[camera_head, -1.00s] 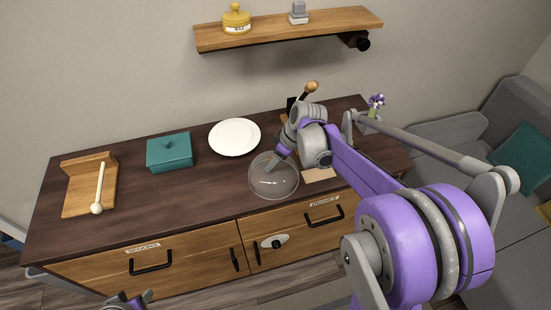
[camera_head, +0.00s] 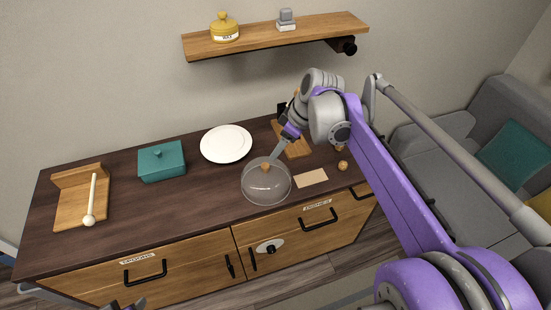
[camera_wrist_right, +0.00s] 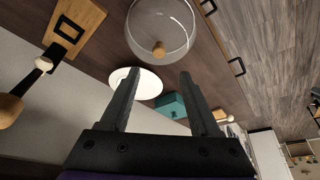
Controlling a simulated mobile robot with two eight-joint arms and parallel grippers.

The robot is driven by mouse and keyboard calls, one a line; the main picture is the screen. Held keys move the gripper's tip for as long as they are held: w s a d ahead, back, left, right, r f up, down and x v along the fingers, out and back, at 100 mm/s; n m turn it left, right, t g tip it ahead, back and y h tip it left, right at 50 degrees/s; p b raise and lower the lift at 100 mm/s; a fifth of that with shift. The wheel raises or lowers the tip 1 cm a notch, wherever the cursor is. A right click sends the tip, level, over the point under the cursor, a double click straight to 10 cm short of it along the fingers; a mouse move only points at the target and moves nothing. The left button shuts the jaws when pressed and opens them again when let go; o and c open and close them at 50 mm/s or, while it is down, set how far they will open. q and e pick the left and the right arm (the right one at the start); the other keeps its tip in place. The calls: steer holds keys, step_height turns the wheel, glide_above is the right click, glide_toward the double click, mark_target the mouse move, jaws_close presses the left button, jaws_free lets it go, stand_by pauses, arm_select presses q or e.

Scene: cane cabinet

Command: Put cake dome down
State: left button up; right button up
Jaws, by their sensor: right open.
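The clear glass cake dome (camera_head: 266,184) with a round wooden knob stands upright on the dark cabinet top, near its front edge. It also shows at the top of the right wrist view (camera_wrist_right: 160,30). My right gripper (camera_head: 272,160) is open and empty, above and just behind the dome's knob, apart from it. In the right wrist view its two fingers (camera_wrist_right: 155,85) are spread with nothing between them. My left gripper (camera_head: 128,304) shows only as a small piece at the bottom edge, and its jaws cannot be made out.
A white plate (camera_head: 226,144) lies behind the dome. A teal lidded box (camera_head: 162,162) and a wooden stand (camera_head: 75,212) with a spoon are at left. A pale card (camera_head: 311,178) and a wooden board (camera_head: 296,146) lie at right. A shelf (camera_head: 290,36) hangs above.

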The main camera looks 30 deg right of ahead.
steer(key=s+a+f+m+t+h, duration=0.1)
steer(key=s+a+f+m, duration=0.2)
steer(key=s+a+f, duration=0.2)
steer(key=s+a+f+m+t+h, duration=0.1)
steer(key=s+a+f+m, duration=0.2)
steer(key=s+a+f, duration=0.2)
steer(key=s+a, duration=0.2)
steer(key=s, duration=0.2)
steer(key=shift+s+a, duration=0.4)
